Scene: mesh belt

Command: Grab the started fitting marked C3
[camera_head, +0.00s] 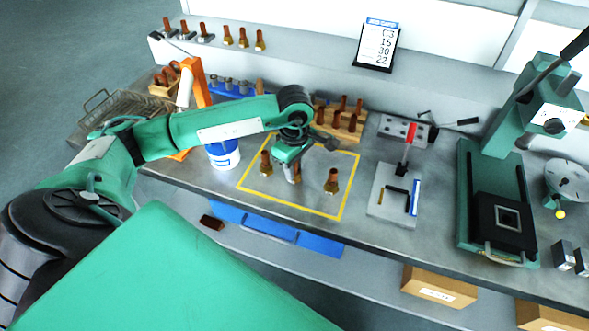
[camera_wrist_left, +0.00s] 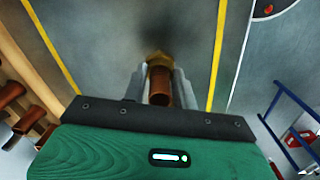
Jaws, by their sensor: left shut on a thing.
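Three copper-and-brass fittings stand in the yellow-outlined area of the bench. The left one (camera_head: 266,162) and the right one (camera_head: 331,182) stand free and upright. My left gripper (camera_head: 295,176) points down between them and is shut on the middle fitting (camera_head: 297,172), mostly hidden by the gripper. In the left wrist view my gripper's fingers (camera_wrist_left: 158,82) close on both sides of this fitting's copper tube (camera_wrist_left: 160,86), with its brass part (camera_wrist_left: 158,60) beyond. I cannot read any C3 mark on a fitting. My right gripper is not in view.
A wooden rack (camera_head: 342,122) with copper pieces stands just behind the yellow outline (camera_head: 290,205). A white-and-blue tub (camera_head: 223,154) stands left of it, a grey fixture plate (camera_head: 394,194) right. A green press (camera_head: 497,200) stands further right. The bench's front edge is close.

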